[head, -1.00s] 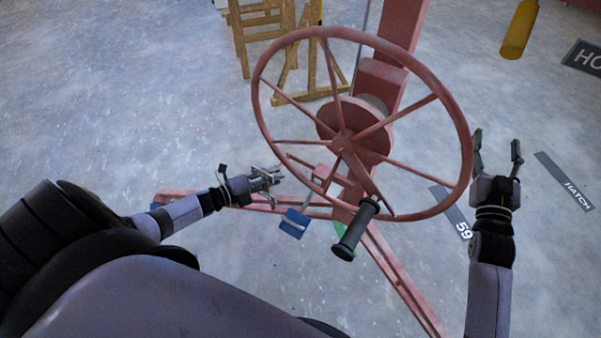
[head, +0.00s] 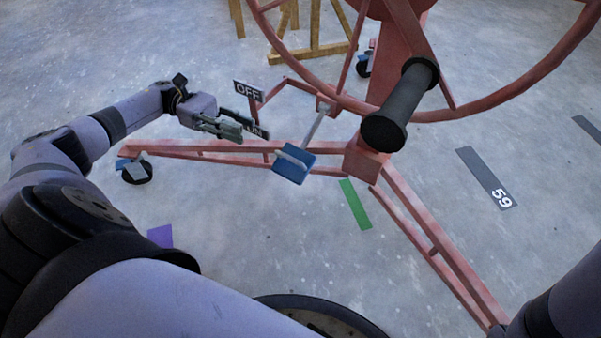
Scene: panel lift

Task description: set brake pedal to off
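The brake pedal (head: 293,164) is a blue pad with a pale bar on it, at the end of a grey rod coming down from the red stand. An OFF sign (head: 248,91) stands above and left of it. A lower sign (head: 256,131), ending in N, is partly hidden by my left gripper. My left gripper (head: 240,131) is to the left of the pedal, a little above it in the picture, and points toward it with a gap visible between them. Its fingers look close together, and I cannot tell whether they are open. My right gripper is out of view; only part of its arm shows at lower right.
A red wheel (head: 480,108) with a black handle (head: 400,105) overhangs the pedal at the upper right. Red stand legs (head: 200,152) run low across the floor, with a caster (head: 136,172) at the left. A wooden frame (head: 310,45) stands behind.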

